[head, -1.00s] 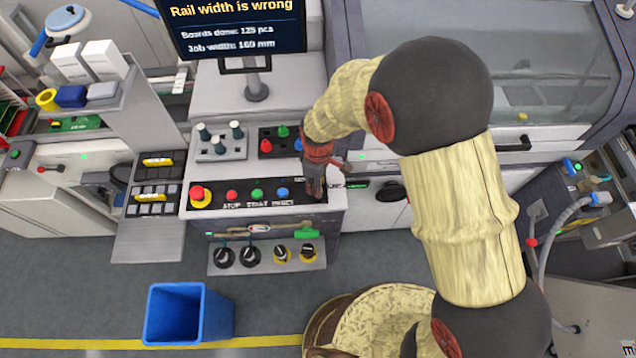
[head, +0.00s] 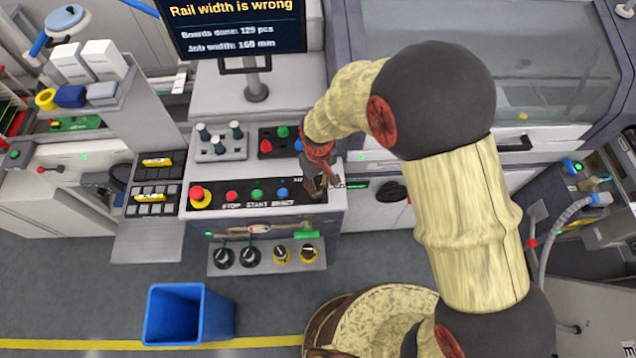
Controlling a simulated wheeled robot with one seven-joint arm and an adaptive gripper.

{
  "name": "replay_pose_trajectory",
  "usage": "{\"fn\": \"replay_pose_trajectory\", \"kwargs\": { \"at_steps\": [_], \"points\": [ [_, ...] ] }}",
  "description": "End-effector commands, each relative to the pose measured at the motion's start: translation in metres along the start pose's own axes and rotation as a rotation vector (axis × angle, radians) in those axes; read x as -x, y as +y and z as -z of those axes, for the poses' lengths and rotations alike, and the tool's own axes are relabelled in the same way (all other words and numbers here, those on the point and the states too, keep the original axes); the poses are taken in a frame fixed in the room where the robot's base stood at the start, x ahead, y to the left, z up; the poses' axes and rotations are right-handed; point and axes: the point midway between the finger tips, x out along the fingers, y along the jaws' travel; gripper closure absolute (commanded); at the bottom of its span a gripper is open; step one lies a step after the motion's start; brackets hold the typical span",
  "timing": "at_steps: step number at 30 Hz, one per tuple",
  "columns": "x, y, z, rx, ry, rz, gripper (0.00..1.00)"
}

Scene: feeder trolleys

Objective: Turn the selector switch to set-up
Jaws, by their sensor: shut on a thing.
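The control panel (head: 215,200) is a black strip on the front of the machine's light top. It carries a red mushroom button on a yellow base (head: 198,196) and red, green and blue buttons labelled stop, start and reset. My gripper (head: 316,190) points down at the right end of this strip. It is shut on the selector switch there. The switch knob and most of its lettering are hidden behind the fingers, so its setting cannot be read.
A screen (head: 236,25) reads "Rail width is wrong". Several black and yellow knobs (head: 281,255) sit on a lower ledge. A blue bin (head: 180,315) stands on the floor.

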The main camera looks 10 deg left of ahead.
Motion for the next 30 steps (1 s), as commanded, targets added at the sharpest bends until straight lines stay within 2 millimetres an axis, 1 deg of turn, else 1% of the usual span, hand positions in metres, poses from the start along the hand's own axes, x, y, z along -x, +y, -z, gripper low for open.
{"fn": "replay_pose_trajectory", "kwargs": {
  "at_steps": [11, 12, 21, 30],
  "points": [
    [0.0007, 0.0002, 0.0009, -0.005, 0.002, 0.000, 0.97],
    [0.0007, 0.0002, 0.0009, -0.005, 0.002, 0.000, 0.69],
    [0.0003, 0.0001, 0.0003, -0.004, 0.001, 0.000, 0.53],
    [0.0014, 0.0000, 0.0003, -0.004, 0.001, 0.000, 0.53]
  ]
}}
